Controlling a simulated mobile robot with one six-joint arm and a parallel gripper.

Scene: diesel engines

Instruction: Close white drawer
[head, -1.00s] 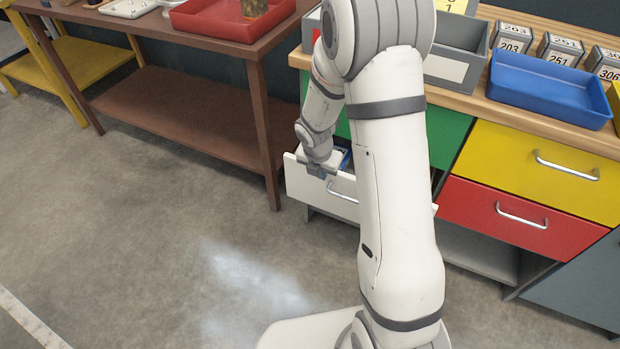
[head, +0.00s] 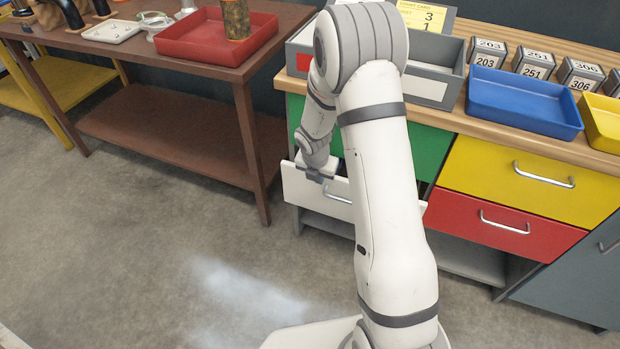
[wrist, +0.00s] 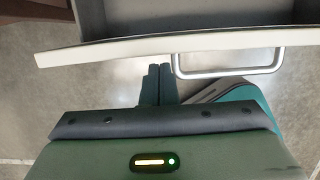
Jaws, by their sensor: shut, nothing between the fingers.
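The white drawer (head: 312,192) is below the green drawer (head: 420,150) in the bench at centre, partly hidden behind my arm. Its front stands out from the cabinet, so it is partly open. In the wrist view the drawer front's top edge (wrist: 130,47) runs across the picture, with the grey inside beyond it and the metal handle (wrist: 228,72) at right. My gripper (head: 322,174) is at the drawer front, left of the handle. In the wrist view its fingers (wrist: 159,72) are together and empty, close to the front; I cannot tell whether they touch it.
A red drawer (head: 500,225) and a yellow drawer (head: 530,180) are shut at right. A blue tray (head: 525,105) and a grey bin (head: 435,88) stand on the bench top. A brown table (head: 165,72) stands at left. The floor (head: 150,250) in front is clear.

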